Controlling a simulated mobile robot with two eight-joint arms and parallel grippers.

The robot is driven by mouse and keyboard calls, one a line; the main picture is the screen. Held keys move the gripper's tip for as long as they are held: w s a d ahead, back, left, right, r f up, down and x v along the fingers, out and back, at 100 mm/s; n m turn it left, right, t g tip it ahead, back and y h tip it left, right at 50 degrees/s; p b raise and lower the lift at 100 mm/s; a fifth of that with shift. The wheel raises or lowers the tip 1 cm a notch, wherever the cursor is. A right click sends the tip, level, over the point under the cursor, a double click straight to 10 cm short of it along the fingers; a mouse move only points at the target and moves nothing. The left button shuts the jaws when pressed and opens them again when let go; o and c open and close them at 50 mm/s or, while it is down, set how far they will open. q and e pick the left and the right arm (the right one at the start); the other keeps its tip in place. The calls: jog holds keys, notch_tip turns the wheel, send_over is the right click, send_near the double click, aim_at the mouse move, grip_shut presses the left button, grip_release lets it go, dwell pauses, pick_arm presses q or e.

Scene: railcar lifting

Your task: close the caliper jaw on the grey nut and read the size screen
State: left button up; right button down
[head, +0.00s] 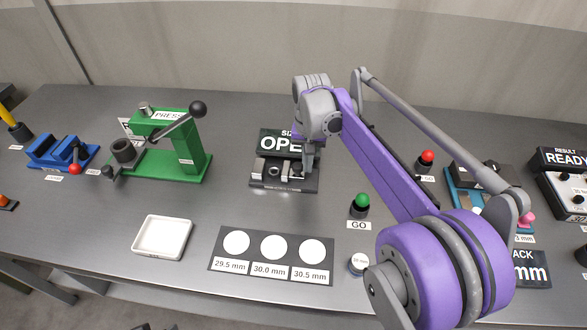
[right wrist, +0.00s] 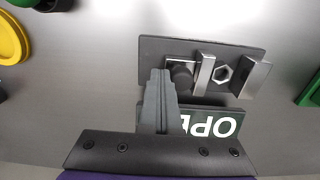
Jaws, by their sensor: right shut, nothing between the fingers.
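The caliper (head: 268,184) stands mid-table on a dark base plate, and it also shows in the right wrist view (right wrist: 150,52). Its size screen (head: 272,143) reads "OPE", with the rest hidden in the head view by my arm. The grey hex nut (right wrist: 222,74) lies between two silver jaws, apart from the far jaw (right wrist: 253,79) and close to the jaw (right wrist: 203,75) on the dark knob's side. Contact is unclear. My left gripper is out of view.
A green press (head: 185,150) and blue vise (head: 60,150) stand left. A white tray (head: 162,236) and a sorting mat (head: 218,262) with three white circles lie in front. A green GO button (head: 361,203) stands right of the caliper. My right arm covers much of the right side.

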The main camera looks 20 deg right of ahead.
jog(key=shift+w+a, duration=0.35)
jog(key=shift+a, duration=0.2)
jog(key=shift+w+a, duration=0.3)
jog(key=shift+a, duration=0.25)
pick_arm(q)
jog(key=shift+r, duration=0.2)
pick_arm(e)
jog(key=shift+d, duration=0.1)
jog(key=shift+s+d+r+p, duration=0.55)
jog(key=shift+d, duration=0.25)
pick_arm(q)
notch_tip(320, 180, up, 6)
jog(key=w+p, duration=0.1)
jog(key=p, duration=0.3)
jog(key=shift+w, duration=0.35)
pick_arm(e)
notch_tip(320, 180, up, 7)
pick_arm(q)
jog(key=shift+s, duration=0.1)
pick_arm(e)
jog(key=shift+s, duration=0.1)
